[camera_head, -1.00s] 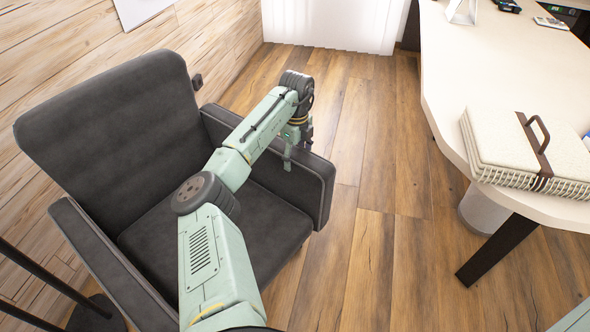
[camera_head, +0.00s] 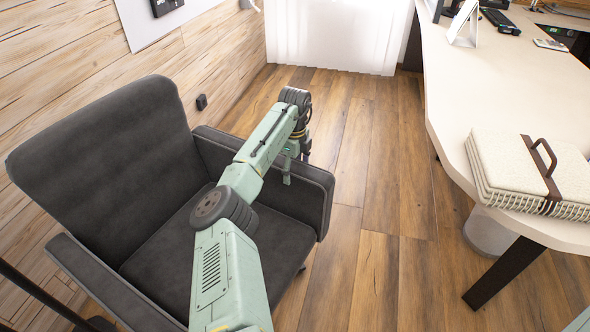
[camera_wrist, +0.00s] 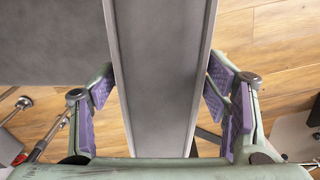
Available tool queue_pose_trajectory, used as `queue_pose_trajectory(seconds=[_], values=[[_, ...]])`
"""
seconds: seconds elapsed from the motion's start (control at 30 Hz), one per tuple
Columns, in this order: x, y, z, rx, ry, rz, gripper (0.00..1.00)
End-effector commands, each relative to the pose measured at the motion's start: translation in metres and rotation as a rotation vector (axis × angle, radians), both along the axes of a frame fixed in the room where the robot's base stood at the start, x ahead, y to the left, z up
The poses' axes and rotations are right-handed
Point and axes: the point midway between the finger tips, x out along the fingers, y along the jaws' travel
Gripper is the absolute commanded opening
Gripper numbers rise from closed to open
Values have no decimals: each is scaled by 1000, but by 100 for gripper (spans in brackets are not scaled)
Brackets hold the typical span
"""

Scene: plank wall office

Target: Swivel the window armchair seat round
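The dark grey armchair (camera_head: 105,155) stands at the left in the head view, its backrest by the plank wall and its seat (camera_head: 165,268) partly hidden by my arm. My gripper (camera_head: 289,170) is at the chair's right armrest (camera_head: 319,192), pointing down. In the wrist view, the armrest (camera_wrist: 160,60) runs as a grey band between the two purple-padded fingers of my gripper (camera_wrist: 160,88). The fingers are spread, one on each side and close to the armrest's edges. I cannot tell whether the pads touch it.
A pale desk (camera_head: 500,85) with a dark leg fills the right side. A cream ring-bound case (camera_head: 520,172) lies on its edge. Bare wooden floor (camera_head: 375,190) lies between chair and desk. A white curtain (camera_head: 335,35) hangs at the back. A dark stand (camera_head: 40,295) is at lower left.

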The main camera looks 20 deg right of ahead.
Motion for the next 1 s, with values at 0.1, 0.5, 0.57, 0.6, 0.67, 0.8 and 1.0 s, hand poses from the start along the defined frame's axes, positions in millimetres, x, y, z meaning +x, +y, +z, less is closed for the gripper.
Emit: queue_pose_trajectory(seconds=[0.1,0.5,0.57,0.6,0.67,0.8,1.0], values=[[-1,0,-1,0,1,0,79],[-1,-1,3,0,4,0,82],[-1,-1,9,0,2,0,82],[-1,-1,14,-1,2,0,82],[-1,-1,25,-1,2,0,82],[-1,-1,56,-1,0,-1,82],[-1,-1,95,-1,2,-1,82]])
